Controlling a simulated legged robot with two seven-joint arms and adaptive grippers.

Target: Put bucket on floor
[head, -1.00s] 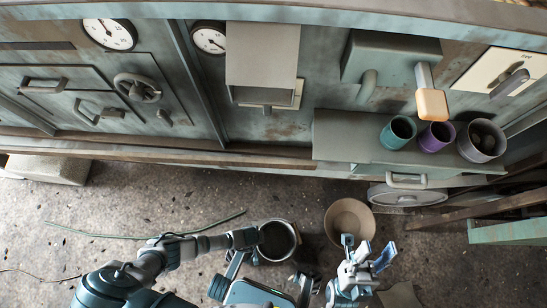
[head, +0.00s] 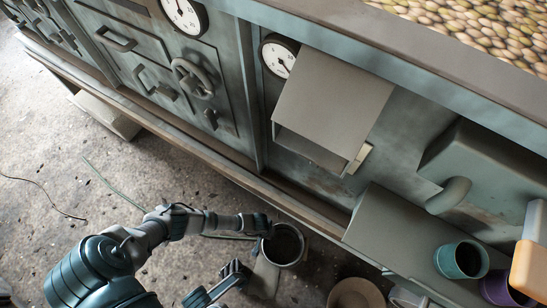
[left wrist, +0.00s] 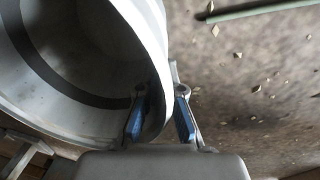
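The grey metal bucket (head: 300,259) shows at the bottom middle of the head view, upright with its open top up, in front of the cabinet's lower edge. I cannot tell whether its base touches the floor (head: 60,180). My left gripper (head: 262,228) is at its left rim. In the left wrist view the bucket (left wrist: 85,122) fills the left side. The left gripper (left wrist: 161,115) has one blue-padded finger inside the bucket and one outside, pinching its wall.
A brown bowl (head: 355,293) is at the bottom edge, right of the bucket. A teal cup (head: 461,260) and a purple cup (head: 503,289) stand on the cabinet ledge (head: 395,225). A thin green rod (head: 112,186) lies on the floor. Left floor is largely clear.

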